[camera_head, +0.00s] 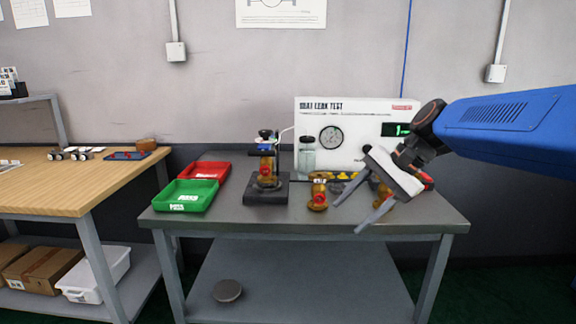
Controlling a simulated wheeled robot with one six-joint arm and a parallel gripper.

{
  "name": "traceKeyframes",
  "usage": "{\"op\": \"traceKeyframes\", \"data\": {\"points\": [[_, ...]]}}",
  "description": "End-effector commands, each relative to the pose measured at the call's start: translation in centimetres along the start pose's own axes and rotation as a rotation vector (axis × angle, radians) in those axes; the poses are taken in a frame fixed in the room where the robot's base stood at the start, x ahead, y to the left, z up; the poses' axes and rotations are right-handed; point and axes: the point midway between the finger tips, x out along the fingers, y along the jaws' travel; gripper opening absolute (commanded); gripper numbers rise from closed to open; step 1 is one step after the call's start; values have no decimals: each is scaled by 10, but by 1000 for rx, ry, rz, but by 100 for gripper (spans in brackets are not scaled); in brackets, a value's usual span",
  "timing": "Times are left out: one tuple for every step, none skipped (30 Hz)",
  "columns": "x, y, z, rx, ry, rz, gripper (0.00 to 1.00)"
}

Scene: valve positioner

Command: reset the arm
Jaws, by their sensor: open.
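My gripper (357,218) is at the end of my blue arm, which comes in from the right. Its two grey fingers are spread open and point down and to the left, with nothing between them. It is in front of the right part of the grey table (215,222) and hides some things behind it. A brass valve with a red part (318,196) stands on the table left of my gripper. Another brass piece is clamped in a black test stand (266,192) farther left.
A white leak test panel (318,110) with a gauge and a green display stands at the table's back. A green tray (186,196) and a red tray (207,171) are on the table's left. A wooden bench (60,190) is at far left. The table's front strip is clear.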

Motion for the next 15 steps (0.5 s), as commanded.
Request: {"op": "traceKeyframes", "data": {"points": [[0,18,7,-44,36,18,52],[0,29,9,-71,57,31,52],[1,43,12,-108,84,48,52],[1,53,14,-137,105,62,52],[2,64,16,-164,126,76,52],[2,78,18,-202,152,95,52],[3,88,19,-232,172,108,52],[3,99,21,-260,191,124,52],[4,113,23,-299,216,144,52],[4,123,24,-329,235,160,52],[5,134,25,-359,253,176,52],[6,148,26,-398,278,198,52],[6,158,27,-428,295,214,52],[7,168,28,-459,313,232,52],[8,182,29,-499,334,255,52]]}}
